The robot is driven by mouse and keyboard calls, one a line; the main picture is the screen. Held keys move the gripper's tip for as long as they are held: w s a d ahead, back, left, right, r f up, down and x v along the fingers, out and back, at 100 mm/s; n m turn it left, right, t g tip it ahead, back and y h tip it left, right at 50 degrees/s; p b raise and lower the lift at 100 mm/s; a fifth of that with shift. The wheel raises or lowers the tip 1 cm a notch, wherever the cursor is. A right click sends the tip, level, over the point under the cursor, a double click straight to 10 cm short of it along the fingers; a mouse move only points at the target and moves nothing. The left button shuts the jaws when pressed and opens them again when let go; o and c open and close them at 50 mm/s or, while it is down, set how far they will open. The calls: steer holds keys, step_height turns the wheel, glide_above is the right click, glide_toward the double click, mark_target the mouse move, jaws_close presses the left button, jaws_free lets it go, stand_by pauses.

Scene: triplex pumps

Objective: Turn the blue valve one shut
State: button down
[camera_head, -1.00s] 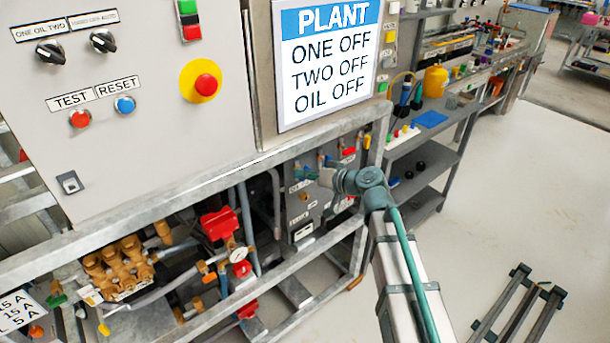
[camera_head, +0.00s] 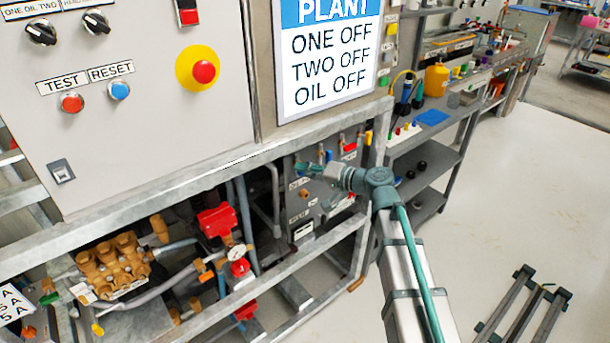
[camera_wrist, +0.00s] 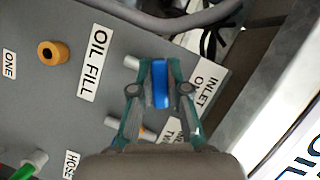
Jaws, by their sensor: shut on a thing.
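The blue valve handle (camera_wrist: 160,92) stands upright in the picture, between my fingertips in the wrist view. A label starting "INLET ON" (camera_wrist: 207,88) is just to its right, partly cut by my finger. My gripper (camera_wrist: 160,82) is shut on the blue handle, with one finger on each side. In the head view my gripper (camera_head: 303,168) reaches into the frame at the grey valve panel (camera_head: 300,215). My gripper and wrist hide part of that panel, and the held handle is hard to make out there.
A brass port (camera_wrist: 52,53) and the "OIL FILL" label (camera_wrist: 94,50) are left of my gripper. A second label (camera_wrist: 172,130) is partly hidden by my right finger. A galvanized frame rail (camera_head: 230,165) runs above the panel. Shelving (camera_head: 430,160) stands to the right, with open floor beyond.

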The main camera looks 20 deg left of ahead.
steer(key=m+y+b, duration=0.1)
steer(key=m+y, duration=0.1)
steer(key=m, duration=0.2)
steer(key=shift+b, duration=0.3)
steer(key=shift+m, duration=0.3)
steer(key=c, duration=1.1)
jaws_free()
steer(key=shift+c, duration=0.2)
steer(key=s+d, duration=0.2)
steer(key=d, duration=1)
